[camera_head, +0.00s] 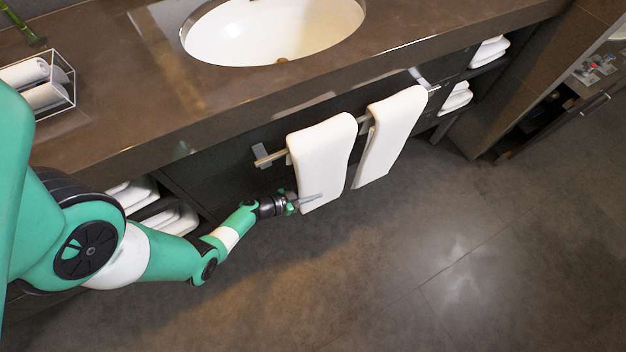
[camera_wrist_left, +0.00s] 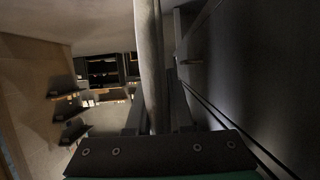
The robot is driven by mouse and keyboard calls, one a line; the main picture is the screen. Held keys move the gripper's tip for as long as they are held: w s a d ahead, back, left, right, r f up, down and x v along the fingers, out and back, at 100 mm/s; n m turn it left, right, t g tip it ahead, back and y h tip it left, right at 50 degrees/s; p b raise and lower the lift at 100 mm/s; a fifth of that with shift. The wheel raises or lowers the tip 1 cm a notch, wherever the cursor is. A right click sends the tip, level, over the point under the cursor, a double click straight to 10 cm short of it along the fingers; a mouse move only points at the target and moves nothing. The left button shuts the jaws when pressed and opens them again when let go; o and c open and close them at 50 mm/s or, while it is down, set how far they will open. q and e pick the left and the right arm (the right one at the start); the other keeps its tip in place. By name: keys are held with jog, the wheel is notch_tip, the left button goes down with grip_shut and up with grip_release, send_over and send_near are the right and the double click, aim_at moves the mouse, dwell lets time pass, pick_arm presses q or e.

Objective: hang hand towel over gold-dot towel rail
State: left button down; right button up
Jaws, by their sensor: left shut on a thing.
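A white hand towel (camera_head: 322,150) hangs draped over a metal towel rail (camera_head: 270,158) on the front of the vanity. A second white towel (camera_head: 390,130) hangs to its right, near a rail end (camera_head: 434,88). A gold dot is too small to make out for certain on either rail. My left gripper (camera_head: 308,198) is at the lower front of the left-hand towel and is shut on it. In the left wrist view the towel shows edge-on as a pale upright strip (camera_wrist_left: 149,60) between the fingers. My right gripper is not in view.
The brown countertop (camera_head: 130,110) with a white basin (camera_head: 270,30) lies above the rails. A clear box of rolled towels (camera_head: 45,85) stands at its left. Folded towels (camera_head: 170,218) lie on a shelf below. The floor (camera_head: 420,260) in front is clear.

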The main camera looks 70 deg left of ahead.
pick_arm(q)
jog(key=shift+f, duration=0.25)
jog(key=c, duration=0.7)
grip_release()
